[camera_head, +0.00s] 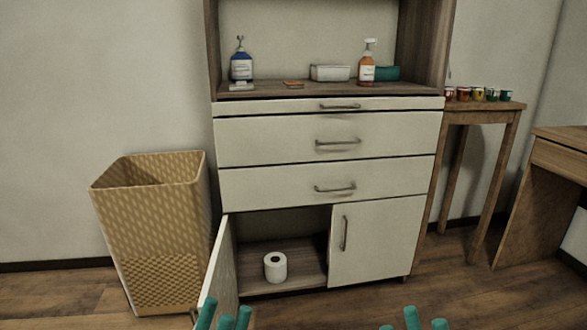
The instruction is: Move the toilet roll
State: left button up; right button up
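A white toilet roll (275,267) stands upright on the floor of the lower left compartment of the white cabinet (285,190). The left cabinet door (221,270) is swung open toward me. My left gripper (224,318) shows only its teal fingertips at the bottom edge, in front of and below the open door. The tips are spread with nothing between them. The rest of both grippers is out of frame.
A tall woven basket (155,235) stands left of the cabinet. A wooden side table (484,110) holds several small cups. Floor before the cabinet looks clear.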

aim_at(275, 269)
jog(key=i+l+u, duration=0.15)
jog(key=i+l, duration=0.25)
jog(key=i+l+u, duration=0.15)
jog(key=i+l, duration=0.3)
jog(key=i+l+u, duration=0.15)
jog(key=i+l, duration=0.3)
jog(key=i+l+u, duration=0.2)
jog(key=i+l, duration=0.15)
jog(key=l, duration=0.3)
jog(key=i, duration=0.55)
